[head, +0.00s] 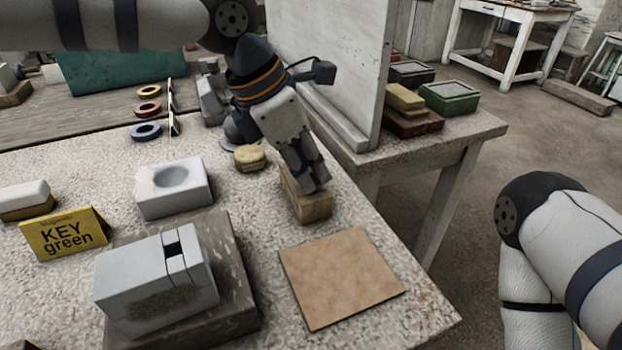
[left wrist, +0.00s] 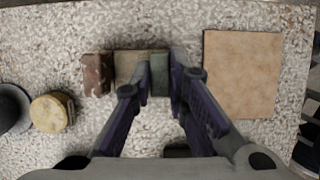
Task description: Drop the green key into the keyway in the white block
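The white block (head: 125,282) lies on a dark wooden board (head: 235,300) at the lower left of the head view. Its keyway (head: 173,248) shows as a dark opening in the top. My left gripper (head: 312,185) points down over a tan wooden block (head: 308,208). In the left wrist view its fingertips (left wrist: 161,72) lie close against both sides of the green key (left wrist: 160,76), with no clear gap. The fingers hide the key in the head view. I cannot tell whether the key touches the wooden block. My right arm shows at the right edge; its gripper is out of view.
A flat tan square (head: 340,275) lies near the table's front corner. A white block with a round hollow (head: 175,188) and a yellow sign reading "KEY green" (head: 64,235) stand left. A round tan object (head: 249,158) and an upright pale panel (head: 325,65) are beyond the gripper.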

